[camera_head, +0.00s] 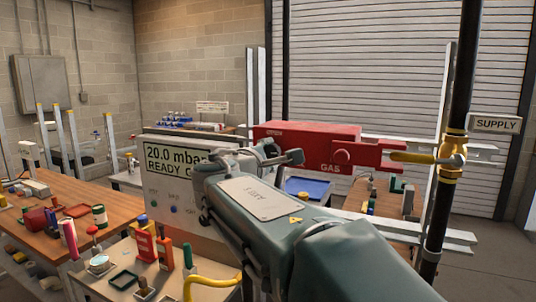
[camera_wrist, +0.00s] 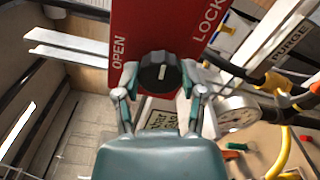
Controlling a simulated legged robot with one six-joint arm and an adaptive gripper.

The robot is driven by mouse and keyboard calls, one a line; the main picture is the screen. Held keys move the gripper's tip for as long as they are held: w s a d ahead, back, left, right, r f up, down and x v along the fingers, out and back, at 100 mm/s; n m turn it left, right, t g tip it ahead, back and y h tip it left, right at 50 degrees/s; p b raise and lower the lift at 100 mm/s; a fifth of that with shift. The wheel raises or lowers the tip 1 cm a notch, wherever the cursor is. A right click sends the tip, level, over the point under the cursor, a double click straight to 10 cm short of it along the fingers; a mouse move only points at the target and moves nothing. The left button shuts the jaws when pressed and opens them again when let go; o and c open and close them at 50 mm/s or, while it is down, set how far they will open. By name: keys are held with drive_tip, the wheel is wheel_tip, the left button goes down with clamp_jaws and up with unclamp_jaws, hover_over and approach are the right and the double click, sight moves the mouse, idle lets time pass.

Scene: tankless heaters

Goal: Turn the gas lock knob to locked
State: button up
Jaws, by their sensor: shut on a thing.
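The black gas lock knob (camera_wrist: 158,75) is on a red panel (camera_wrist: 148,25) in the wrist view. The panel reads OPEN to the left and LOCK, cut off at the frame edge, to the right. The knob's white mark points nearly straight up in the picture, between the two words. My gripper (camera_wrist: 159,80) has one finger on each side of the knob and is shut on it. In the head view the red box (camera_head: 300,138) is marked GAS.
A white readout box (camera_head: 165,185) stands left of my arm. A black pipe with a yellow valve handle (camera_head: 410,157) and a SUPPLY sign (camera_head: 496,124) is at the right.

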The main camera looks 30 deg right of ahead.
drive_tip(key=shift+f+m, duration=0.25)
drive_tip(key=shift+m, duration=0.15)
drive_tip(key=shift+w, duration=0.1)
drive_tip(key=o, duration=1.1)
drive_tip(key=shift+o, duration=0.2)
drive_tip(key=shift+r, duration=0.1)
drive_tip(key=shift+a, duration=0.2)
drive_tip(key=v, duration=1.2)
drive_tip(key=shift+d, duration=0.15)
